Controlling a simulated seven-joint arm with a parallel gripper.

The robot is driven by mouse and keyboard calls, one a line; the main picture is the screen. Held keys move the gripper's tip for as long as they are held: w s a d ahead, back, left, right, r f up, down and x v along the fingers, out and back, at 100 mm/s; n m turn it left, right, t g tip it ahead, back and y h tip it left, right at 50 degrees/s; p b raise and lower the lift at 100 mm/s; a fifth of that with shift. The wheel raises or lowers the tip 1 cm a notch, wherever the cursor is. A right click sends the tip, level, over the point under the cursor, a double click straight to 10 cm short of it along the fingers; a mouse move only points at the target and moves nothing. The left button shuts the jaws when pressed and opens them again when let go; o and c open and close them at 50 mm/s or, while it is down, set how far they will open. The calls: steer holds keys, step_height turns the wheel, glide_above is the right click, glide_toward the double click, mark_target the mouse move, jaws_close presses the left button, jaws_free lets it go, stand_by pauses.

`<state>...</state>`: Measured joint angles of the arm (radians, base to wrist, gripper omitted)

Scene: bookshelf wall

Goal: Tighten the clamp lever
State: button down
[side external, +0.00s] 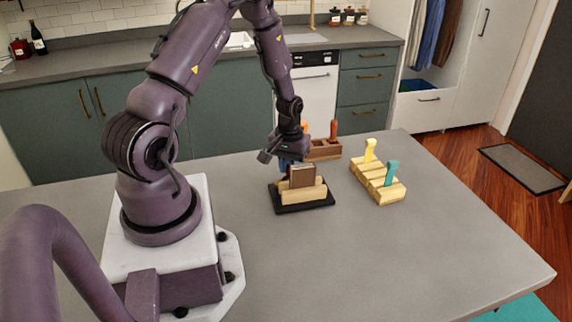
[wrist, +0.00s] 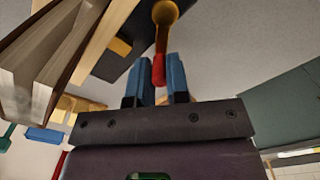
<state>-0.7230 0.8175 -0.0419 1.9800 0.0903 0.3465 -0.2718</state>
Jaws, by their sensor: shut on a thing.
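The clamp (side external: 303,197) has a black base and pale wooden jaws, and stands on the grey table. A brown book (side external: 302,175) stands upright between its jaws; its cover and page edges also show large in the wrist view (wrist: 50,65). The clamp lever (wrist: 163,35) is a brass-coloured bar with a red tip (wrist: 159,70). My gripper (wrist: 160,78) has two blue fingers, one on each side of the red tip, and is shut on the lever. In the side view my gripper (side external: 285,165) is low behind the clamp, and the lever is hidden there.
A brown wooden rack (side external: 324,150) with orange-handled tools stands behind the clamp. A pale wooden block stand (side external: 378,183) with a yellow and a teal upright piece stands to the right. The table's front and right areas (side external: 400,260) are clear.

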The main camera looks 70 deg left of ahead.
steer(key=shift+w+d+m, duration=0.15)
steer(key=shift+m, duration=0.45)
steer(key=c, duration=1.1)
jaws_free()
steer(key=shift+r, duration=0.1)
step_height(320, 180, up, 13)
steer(key=shift+d, duration=0.1)
